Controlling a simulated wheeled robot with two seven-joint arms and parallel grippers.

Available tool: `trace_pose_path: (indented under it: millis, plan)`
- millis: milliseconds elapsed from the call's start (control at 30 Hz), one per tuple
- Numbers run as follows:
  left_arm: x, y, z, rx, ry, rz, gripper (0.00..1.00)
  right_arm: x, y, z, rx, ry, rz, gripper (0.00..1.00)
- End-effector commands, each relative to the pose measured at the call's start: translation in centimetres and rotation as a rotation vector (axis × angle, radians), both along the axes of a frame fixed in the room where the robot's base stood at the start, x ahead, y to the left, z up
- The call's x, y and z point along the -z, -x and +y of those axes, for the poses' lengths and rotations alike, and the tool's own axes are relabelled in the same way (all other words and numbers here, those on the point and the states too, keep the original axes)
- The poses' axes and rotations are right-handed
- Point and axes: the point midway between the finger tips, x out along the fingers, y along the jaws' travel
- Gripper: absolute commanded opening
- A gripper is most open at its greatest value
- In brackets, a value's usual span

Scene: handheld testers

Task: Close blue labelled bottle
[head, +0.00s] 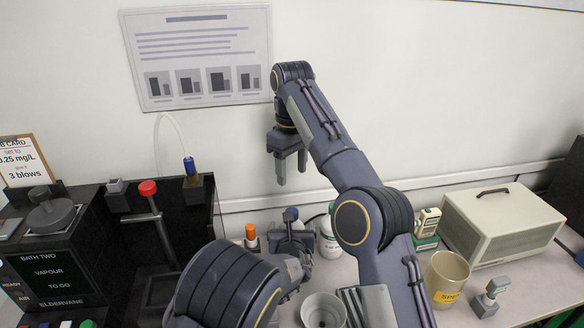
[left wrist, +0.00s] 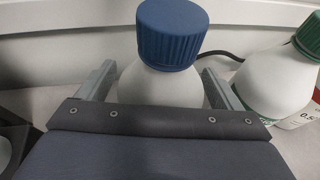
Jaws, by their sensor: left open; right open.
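A white bottle (left wrist: 160,88) with a ribbed blue cap (left wrist: 172,35) stands between the fingers of my left gripper (left wrist: 158,88) in the left wrist view. The cap sits on top of the bottle; I cannot tell how tight it is. The left fingers are open, one on each side of the bottle. Any label on it is hidden. My right gripper (head: 291,168) is open and empty, raised before the wall.
A white bottle with a green cap (left wrist: 275,85) stands close to the right. An orange-capped item (head: 251,236) is to the left. A black bath unit (head: 50,250) fills the left side. A beige mug (head: 446,278), a beige box (head: 502,222) and a grey cup (head: 323,312) are on the bench.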

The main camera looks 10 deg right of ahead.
Motion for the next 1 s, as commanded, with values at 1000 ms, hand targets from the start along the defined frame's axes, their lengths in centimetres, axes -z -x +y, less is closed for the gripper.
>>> trace_pose_path:
  millis: [1000]
  plan:
    - [-3.2, 7.1, 1.4, 0.0, 0.0, 0.0, 0.87, 0.3, 0.0, 0.0, 0.0, 0.0, 0.0, 0.54]
